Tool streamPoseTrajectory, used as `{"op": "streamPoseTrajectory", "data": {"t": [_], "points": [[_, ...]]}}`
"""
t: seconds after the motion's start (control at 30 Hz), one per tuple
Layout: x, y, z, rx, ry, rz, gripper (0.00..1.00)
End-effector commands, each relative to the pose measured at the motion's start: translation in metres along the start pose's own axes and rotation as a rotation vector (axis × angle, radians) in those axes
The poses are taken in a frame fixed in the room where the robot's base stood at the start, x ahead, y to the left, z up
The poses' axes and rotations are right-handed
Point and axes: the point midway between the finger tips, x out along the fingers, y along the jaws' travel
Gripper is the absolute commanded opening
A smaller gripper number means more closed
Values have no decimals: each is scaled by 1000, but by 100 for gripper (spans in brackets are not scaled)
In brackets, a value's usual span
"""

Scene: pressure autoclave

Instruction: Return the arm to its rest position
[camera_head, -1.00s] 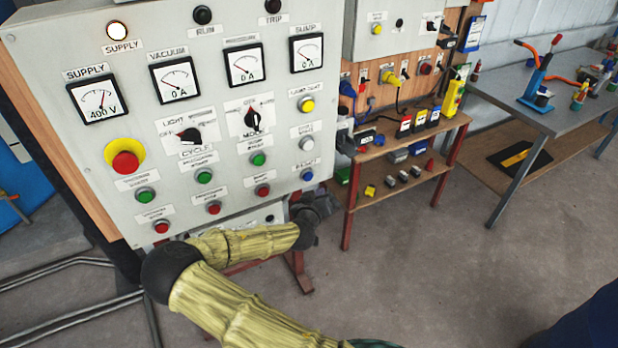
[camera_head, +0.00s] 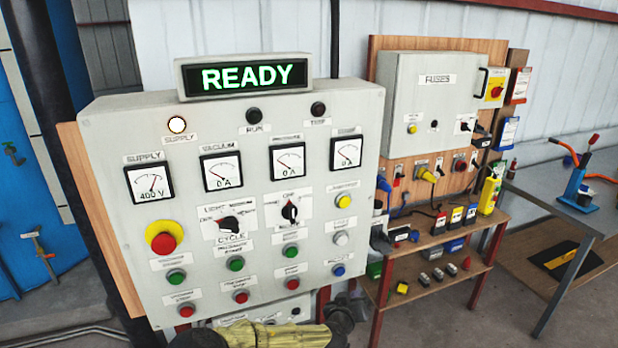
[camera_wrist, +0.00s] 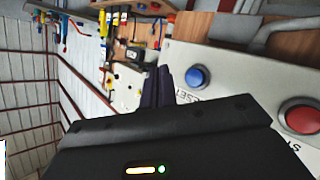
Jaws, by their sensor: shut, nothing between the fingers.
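My gripper shows in the wrist view (camera_wrist: 165,86) as a dark body with its narrow fingers together and nothing between them. It is close to the face of the grey control panel (camera_head: 330,215), near the blue reset button (camera_wrist: 197,77) and a red button (camera_wrist: 299,117). In the head view, my yellow-sleeved arm lies across the bottom edge, in front of the panel's lower part. The dark wrist end is at the panel's lower right, and the fingertips cannot be made out there.
A green READY display (camera_head: 254,77) tops the panel. To the right are a fuse box (camera_head: 437,95), a wooden shelf (camera_head: 420,291) with plugs and small parts, and a grey table (camera_head: 535,195). Bare floor (camera_head: 440,325) shows at the lower right.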

Motion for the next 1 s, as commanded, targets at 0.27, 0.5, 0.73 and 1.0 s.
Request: {"op": "streamPoseTrajectory", "data": {"t": [0.27, 0.5, 0.73, 1.0], "points": [[-14, 40, 56, 120, -315, 42, 0], [-54, 55, 86, 211, -595, -17, 0], [-102, 60, 85, 263, -782, -145, 0], [-163, 74, 58, 260, -890, -330, 0]]}}
